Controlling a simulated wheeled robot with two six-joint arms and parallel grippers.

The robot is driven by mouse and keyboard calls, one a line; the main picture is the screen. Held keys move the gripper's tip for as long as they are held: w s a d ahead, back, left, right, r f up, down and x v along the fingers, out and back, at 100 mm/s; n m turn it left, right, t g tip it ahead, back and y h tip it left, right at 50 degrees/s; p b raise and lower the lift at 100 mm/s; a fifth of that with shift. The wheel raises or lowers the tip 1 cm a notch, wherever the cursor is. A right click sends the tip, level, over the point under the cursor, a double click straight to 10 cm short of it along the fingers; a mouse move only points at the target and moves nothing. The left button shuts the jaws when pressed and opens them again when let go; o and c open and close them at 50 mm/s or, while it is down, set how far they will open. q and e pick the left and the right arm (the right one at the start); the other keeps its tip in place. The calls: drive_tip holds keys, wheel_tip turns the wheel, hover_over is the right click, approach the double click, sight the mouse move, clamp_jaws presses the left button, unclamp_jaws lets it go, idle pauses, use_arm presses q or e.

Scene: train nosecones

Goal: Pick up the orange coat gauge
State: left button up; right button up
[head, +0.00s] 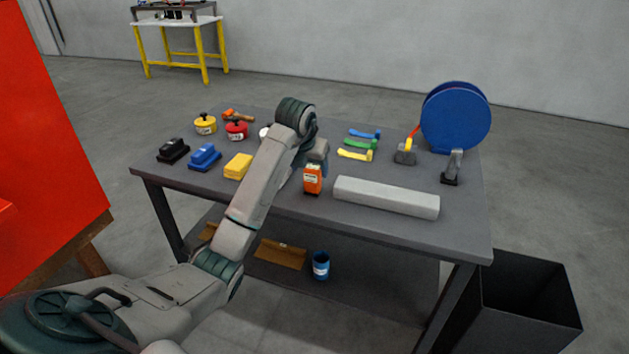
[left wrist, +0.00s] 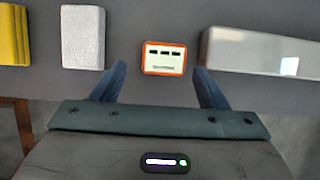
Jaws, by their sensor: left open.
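The orange coat gauge (head: 312,179) stands near the front edge of the grey table in the head view, just left of the long light-grey block. In the left wrist view the gauge (left wrist: 164,58) shows its pale face with dark marks and an orange rim. My left gripper (left wrist: 161,78) is open, with one blue finger on each side of the gauge and gaps between. The gauge lies slightly beyond the fingertips' middle; I cannot tell the height gap. In the head view my left arm's wrist hides much of this gripper (head: 318,160). My right gripper is not in view.
The long grey block (head: 386,197) lies close right of the gauge. A white block (left wrist: 83,37) and a yellow block (head: 238,166) lie to the left. Colored handles (head: 358,144) and a blue reel (head: 456,117) are farther back. The table (head: 285,203) has a bare front strip.

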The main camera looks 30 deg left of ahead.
sight(313, 174)
use_arm(q)
drive_tip(key=shift+w+f, duration=0.15)
drive_tip(key=shift+f, duration=0.15)
drive_tip(key=p+x, duration=0.1)
drive_tip(key=x, duration=0.1)
drive_tip(key=p+x, duration=0.1)
drive_tip(key=x, duration=0.1)
drive_tip(key=shift+w, duration=0.4)
drive_tip(key=shift+w+a+f, duration=0.1)
drive_tip(key=shift+w+f, duration=0.1)
drive_tip(key=shift+f, duration=0.3)
drive_tip(key=c, duration=1.2)
drive_tip(key=shift+o, duration=0.2)
drive_tip(key=shift+r, duration=0.1)
